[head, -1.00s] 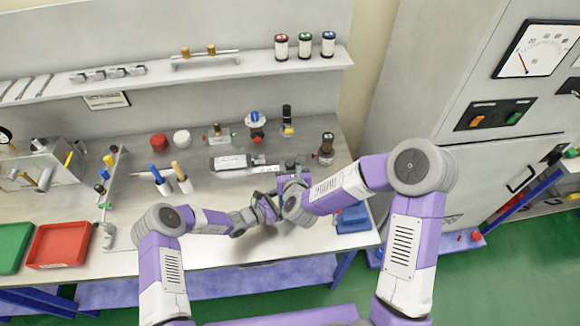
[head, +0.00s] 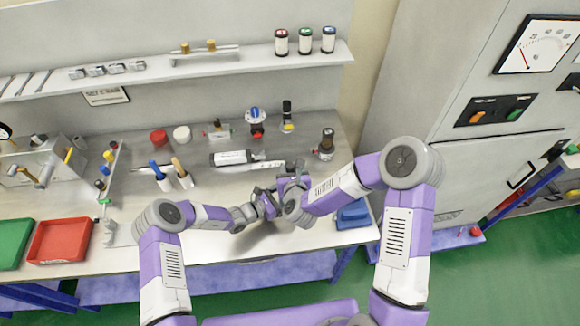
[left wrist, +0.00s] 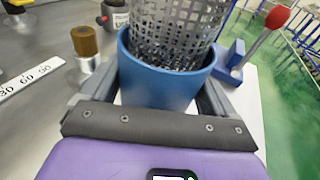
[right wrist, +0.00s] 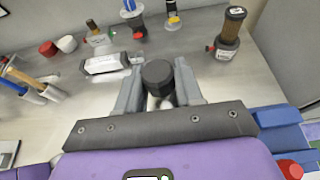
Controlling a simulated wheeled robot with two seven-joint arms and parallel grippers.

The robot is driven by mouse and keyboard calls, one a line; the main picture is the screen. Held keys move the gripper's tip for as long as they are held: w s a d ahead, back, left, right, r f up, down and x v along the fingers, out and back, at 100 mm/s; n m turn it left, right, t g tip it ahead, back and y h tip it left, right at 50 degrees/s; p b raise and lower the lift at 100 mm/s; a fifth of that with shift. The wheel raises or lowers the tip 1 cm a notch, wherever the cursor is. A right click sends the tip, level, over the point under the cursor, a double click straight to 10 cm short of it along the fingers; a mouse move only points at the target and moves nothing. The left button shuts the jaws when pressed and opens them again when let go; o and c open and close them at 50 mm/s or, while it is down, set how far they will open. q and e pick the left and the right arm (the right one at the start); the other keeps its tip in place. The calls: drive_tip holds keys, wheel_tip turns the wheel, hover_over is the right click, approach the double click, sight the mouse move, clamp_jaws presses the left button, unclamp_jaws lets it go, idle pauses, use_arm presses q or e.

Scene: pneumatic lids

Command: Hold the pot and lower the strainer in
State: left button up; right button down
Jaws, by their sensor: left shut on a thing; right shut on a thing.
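A blue pot (left wrist: 165,85) shows in the left wrist view, open at the top. My left gripper (left wrist: 150,88) is shut on it, one finger on each side. A grey perforated metal strainer (left wrist: 172,35) stands over the pot's mouth, its lower end within the rim; how deep it sits is not clear. In the right wrist view my right gripper (right wrist: 158,82) is shut on a dark round knob (right wrist: 157,74); the body below it is mostly hidden. In the head view the right gripper (head: 291,184) is just above and right of the left gripper (head: 264,206); pot and strainer are largely hidden there.
A bench ruler (left wrist: 25,85) and a brown-topped fitting (left wrist: 86,45) are close to the pot. A grey cylinder (head: 230,158) lies behind the grippers. Red (head: 60,241) and green trays (head: 12,243) stand at left.

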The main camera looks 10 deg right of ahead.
drive_tip(key=shift+f, duration=4.4)
drive_tip(key=c, duration=0.6)
unclamp_jaws()
drive_tip(key=shift+c, duration=0.2)
drive_tip(key=v, duration=1.2)
